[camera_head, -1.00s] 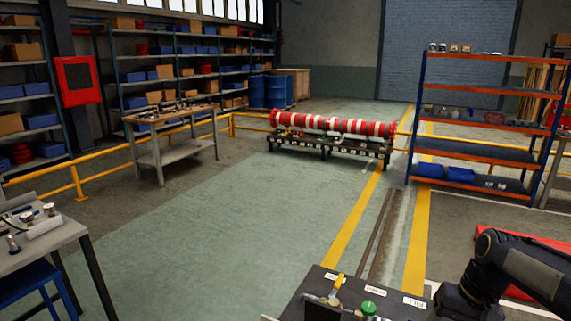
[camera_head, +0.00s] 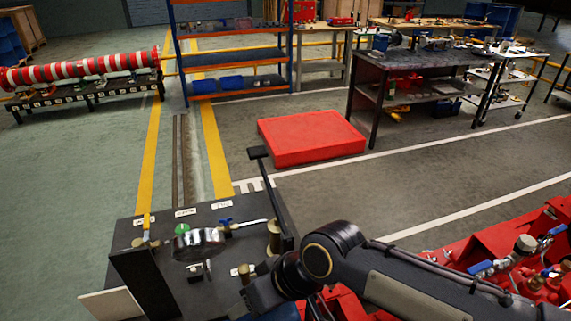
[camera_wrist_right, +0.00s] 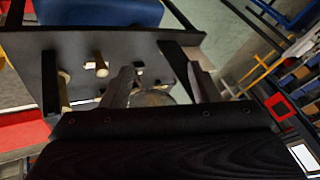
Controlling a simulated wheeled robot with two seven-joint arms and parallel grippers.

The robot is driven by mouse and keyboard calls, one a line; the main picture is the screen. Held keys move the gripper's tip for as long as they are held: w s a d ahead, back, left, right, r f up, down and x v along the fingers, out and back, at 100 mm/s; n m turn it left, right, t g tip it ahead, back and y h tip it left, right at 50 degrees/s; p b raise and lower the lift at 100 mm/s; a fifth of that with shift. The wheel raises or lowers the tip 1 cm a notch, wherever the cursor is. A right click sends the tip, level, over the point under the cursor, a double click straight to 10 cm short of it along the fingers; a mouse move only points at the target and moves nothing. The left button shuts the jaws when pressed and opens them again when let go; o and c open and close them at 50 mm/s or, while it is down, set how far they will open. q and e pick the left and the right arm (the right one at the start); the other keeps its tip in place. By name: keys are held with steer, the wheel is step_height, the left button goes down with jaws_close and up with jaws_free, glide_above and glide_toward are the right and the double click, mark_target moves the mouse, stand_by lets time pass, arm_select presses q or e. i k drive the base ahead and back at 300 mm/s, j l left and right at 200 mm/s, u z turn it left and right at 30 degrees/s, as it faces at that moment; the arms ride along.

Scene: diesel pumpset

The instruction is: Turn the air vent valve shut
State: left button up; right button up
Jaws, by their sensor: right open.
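A dark panel (camera_head: 130,228) at the bottom of the head view bears small fittings and white labels too small to read. On it are a yellow lever (camera_head: 147,226) at the left, a green knob (camera_head: 182,230) and a blue handle (camera_head: 225,223). I cannot tell which is the air vent valve. A shiny round bowl (camera_head: 198,241) sits among them. My right arm reaches over the panel from the right. My right gripper (camera_wrist_right: 160,80) is open and empty in the wrist view, with a blurred round metal part (camera_wrist_right: 152,97) beyond and between its fingers. My left gripper is out of view.
Brass fittings (camera_head: 274,236) and a slanted black bar (camera_head: 270,185) stand at the panel's right. Red machinery (camera_head: 500,245) with blue-handled valves is at the right. A red block (camera_head: 310,138) lies on the floor beyond.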

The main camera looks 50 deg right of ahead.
mark_target(545, 273)
steer(key=j+z, duration=0.1)
steer(key=z, duration=3.35)
steer(key=l, duration=0.1)
